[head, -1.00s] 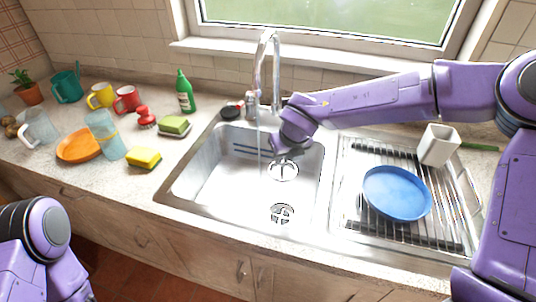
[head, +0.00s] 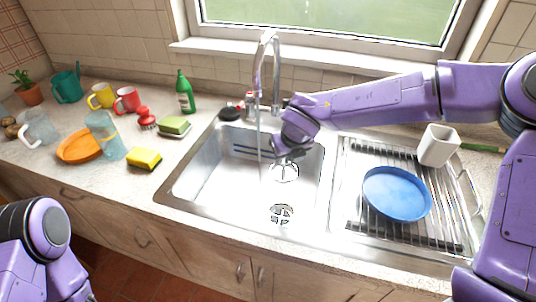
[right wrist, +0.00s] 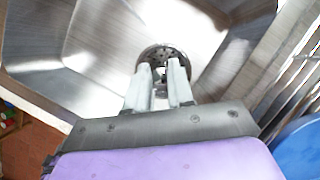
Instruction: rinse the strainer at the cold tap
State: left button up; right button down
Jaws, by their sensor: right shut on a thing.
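My right gripper (right wrist: 161,66) is low inside the sink basin, shut on the strainer, a round perforated metal disc (right wrist: 166,52). In the head view the strainer (head: 284,172) shows below the gripper, above the basin floor and behind the drain (head: 281,213). The chrome tap (head: 263,60) arches over the basin. A thin stream of water (head: 259,140) falls from it, left of the strainer; I cannot tell if it touches the rim. My left arm is at the lower left; its gripper is out of view.
The drying rack (head: 440,225) at the right holds a blue plate (head: 397,193) and a white cup (head: 438,146). A yellow sponge (head: 144,158), a green sponge (head: 174,124), a red brush (head: 146,117) and a green bottle (head: 185,92) stand left of the sink. The basin's left side is clear.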

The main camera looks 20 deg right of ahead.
jog(key=s+r+p, duration=0.2)
jog(key=s+r, duration=0.1)
jog(key=shift+s+d+r, duration=0.1)
jog(key=shift+s+d, duration=0.05)
jog(key=shift+d, duration=0.25)
jog(key=shift+s+d+r, duration=0.1)
jog(key=shift+s+r, duration=0.2)
jog(key=shift+s, duration=0.3)
